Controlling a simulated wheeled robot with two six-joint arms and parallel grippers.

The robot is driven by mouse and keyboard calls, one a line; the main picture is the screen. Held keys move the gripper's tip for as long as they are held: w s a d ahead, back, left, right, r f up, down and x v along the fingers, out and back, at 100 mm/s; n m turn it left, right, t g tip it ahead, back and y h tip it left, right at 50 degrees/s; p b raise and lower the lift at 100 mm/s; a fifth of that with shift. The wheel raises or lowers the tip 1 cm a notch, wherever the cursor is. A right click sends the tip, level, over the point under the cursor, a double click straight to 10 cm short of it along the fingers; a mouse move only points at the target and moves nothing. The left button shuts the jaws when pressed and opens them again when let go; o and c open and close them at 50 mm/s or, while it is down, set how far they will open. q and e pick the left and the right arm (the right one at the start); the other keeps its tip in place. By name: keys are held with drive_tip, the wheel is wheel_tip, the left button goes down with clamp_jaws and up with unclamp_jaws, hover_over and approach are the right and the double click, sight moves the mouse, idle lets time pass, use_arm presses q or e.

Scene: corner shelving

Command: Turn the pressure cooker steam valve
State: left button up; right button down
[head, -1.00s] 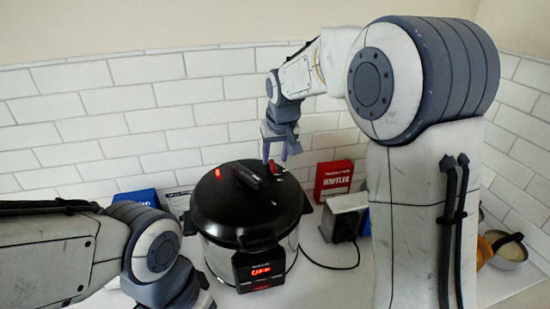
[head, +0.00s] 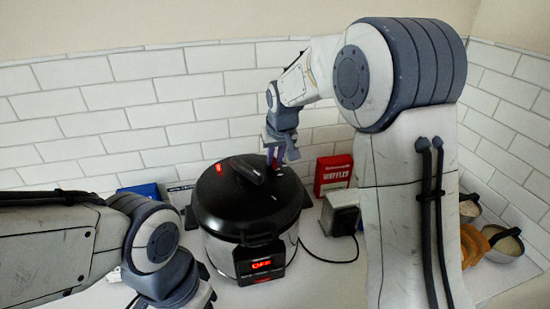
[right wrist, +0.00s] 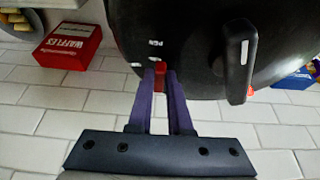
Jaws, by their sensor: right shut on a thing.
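The pressure cooker (head: 222,203) has a black lid, a steel body and a red lit front display (head: 262,264) that seems to read OFF. Its small red steam valve (right wrist: 160,66) sits near the lid's edge, beside white lettering. My right gripper (head: 274,160) reaches down at the lid's back right. In the right wrist view its purple fingers (right wrist: 161,72) are shut on the red valve, one on each side. The black lid handle (right wrist: 240,60) is close by on the right. My left arm comes in at the lower left of the head view; its fingers are out of frame.
A red waffles box (head: 333,175) and a grey appliance (head: 341,216) with a black cord stand right of the cooker. A blue box (head: 141,193) is behind on the left. Bowls (head: 505,245) stand at the far right. The tiled wall is close behind.

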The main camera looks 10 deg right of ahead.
drive_tip(key=shift+d+n, duration=0.15)
drive_tip(key=shift+n, duration=0.15)
drive_tip(key=shift+d+n+y+b, duration=0.35)
drive_tip(key=shift+n+y, duration=0.15)
drive_tip(key=shift+n, duration=0.4)
drive_tip(key=n, duration=0.1)
drive_tip(key=n+b, duration=0.1)
drive_tip(key=d+n+y+b, duration=0.1)
drive_tip(key=shift+w+f+n+g, duration=0.1)
drive_tip(key=shift+w+n+g, duration=0.15)
drive_tip(key=shift+n+g, duration=0.05)
drive_tip(key=shift+w+d+n+g+y, duration=0.15)
drive_tip(key=shift+n+y, duration=0.1)
drive_tip(key=shift+n, duration=0.3)
drive_tip(key=shift+w+d+n+g+y, duration=0.15)
drive_tip(key=shift+n+y, duration=0.1)
drive_tip(key=shift+n, duration=0.3)
drive_tip(key=shift+w+d+n+g+b, duration=0.15)
drive_tip(key=shift+n+g+b, duration=0.2)
drive_tip(key=shift+n, duration=0.55)
drive_tip(key=c, duration=0.8)
unclamp_jaws()
drive_tip(key=shift+c, duration=0.2)
drive_tip(key=shift+y, duration=0.3)
